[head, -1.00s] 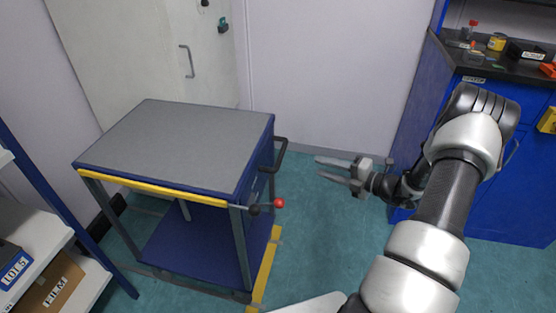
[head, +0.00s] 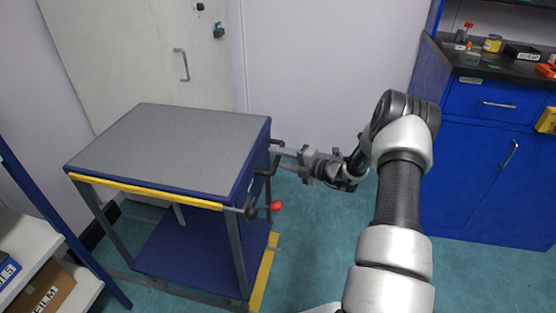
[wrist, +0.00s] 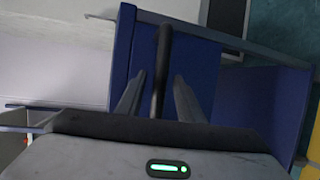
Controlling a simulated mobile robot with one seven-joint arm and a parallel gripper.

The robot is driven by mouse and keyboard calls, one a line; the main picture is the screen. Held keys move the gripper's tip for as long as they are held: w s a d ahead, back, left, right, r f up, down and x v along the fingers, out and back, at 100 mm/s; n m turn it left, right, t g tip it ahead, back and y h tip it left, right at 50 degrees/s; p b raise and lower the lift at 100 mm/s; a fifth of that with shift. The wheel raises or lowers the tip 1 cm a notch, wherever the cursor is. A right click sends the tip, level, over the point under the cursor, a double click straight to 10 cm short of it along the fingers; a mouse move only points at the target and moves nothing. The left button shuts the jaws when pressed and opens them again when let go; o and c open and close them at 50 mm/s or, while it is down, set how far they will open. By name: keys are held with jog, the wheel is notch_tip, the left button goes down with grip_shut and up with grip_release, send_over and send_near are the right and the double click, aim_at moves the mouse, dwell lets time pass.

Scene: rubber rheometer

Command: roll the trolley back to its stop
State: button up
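The trolley (head: 170,140) has a grey top, a blue frame and lower shelf, and a yellow front edge. It stands left of centre in the head view, in front of a door. A dark push handle (head: 274,160) sticks out from its right side; it also shows in the wrist view (wrist: 163,60). My gripper (head: 282,157) is at the handle. In the wrist view, its two fingers (wrist: 155,97) are apart with the handle bar between them; I see gaps on both sides.
A yellow floor strip (head: 263,272) runs along the trolley's right side. A shelf with boxes (head: 42,290) stands at the lower left. A blue cabinet with a dark worktop (head: 485,150) stands at the right. The teal floor (head: 310,235) between is clear.

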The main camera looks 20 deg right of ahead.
jog(key=shift+w+a, duration=0.15)
jog(key=shift+w, duration=0.1)
grip_shut()
